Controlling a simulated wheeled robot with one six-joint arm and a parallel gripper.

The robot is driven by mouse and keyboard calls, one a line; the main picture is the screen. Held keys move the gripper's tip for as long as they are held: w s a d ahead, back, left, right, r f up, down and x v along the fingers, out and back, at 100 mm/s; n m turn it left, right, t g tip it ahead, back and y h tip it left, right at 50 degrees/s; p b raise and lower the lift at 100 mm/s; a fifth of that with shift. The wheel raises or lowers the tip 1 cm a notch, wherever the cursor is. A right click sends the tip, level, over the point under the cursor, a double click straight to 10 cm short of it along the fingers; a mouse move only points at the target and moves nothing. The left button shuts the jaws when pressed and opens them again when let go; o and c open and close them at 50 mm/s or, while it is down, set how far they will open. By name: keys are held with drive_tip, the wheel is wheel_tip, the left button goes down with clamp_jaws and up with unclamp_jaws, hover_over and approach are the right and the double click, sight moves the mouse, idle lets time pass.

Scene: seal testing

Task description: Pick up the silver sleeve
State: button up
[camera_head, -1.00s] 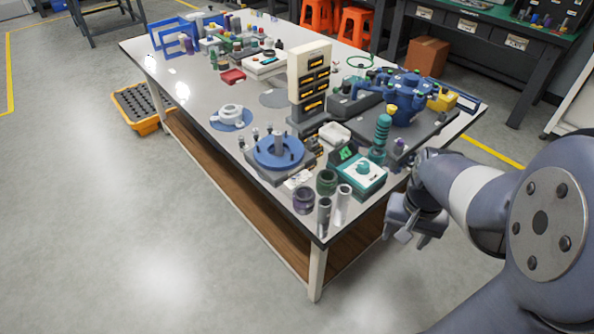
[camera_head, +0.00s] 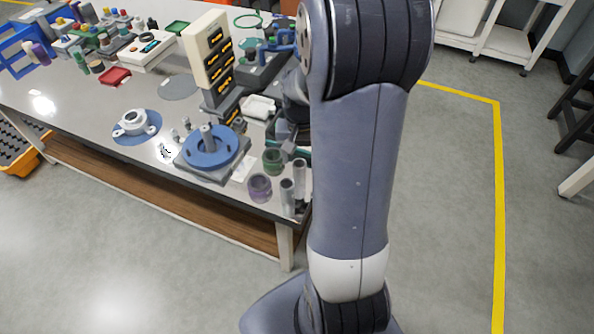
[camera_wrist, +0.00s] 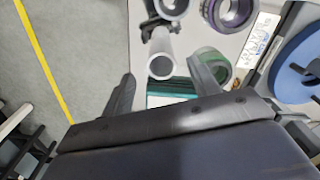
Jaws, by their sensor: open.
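The silver sleeve (camera_head: 299,180) is a light, upright tube near the front right corner of the table. In the wrist view the silver sleeve (camera_wrist: 161,45) shows its open upper end, in the gap ahead of my fingertips. My gripper (camera_wrist: 161,68) is open and empty, one finger on each side of the sleeve as seen from the wrist. I cannot tell how far above the sleeve it is. In the head view my arm hides most of the gripper.
A darker grey tube (camera_head: 287,198) stands beside the sleeve, with a purple ring (camera_head: 260,187) and a green ring (camera_head: 273,161) close by. A blue round fixture (camera_head: 210,148) stands to the left. The teal-green box (camera_wrist: 170,88) lies below my fingers. Open floor lies beyond the table edge.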

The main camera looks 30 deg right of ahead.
sight(299, 172)
drive_tip(key=shift+a+f, duration=0.1)
drive_tip(key=shift+f, duration=2.65)
drive_tip(key=shift+c, duration=0.4)
drive_tip(key=c, duration=1.2)
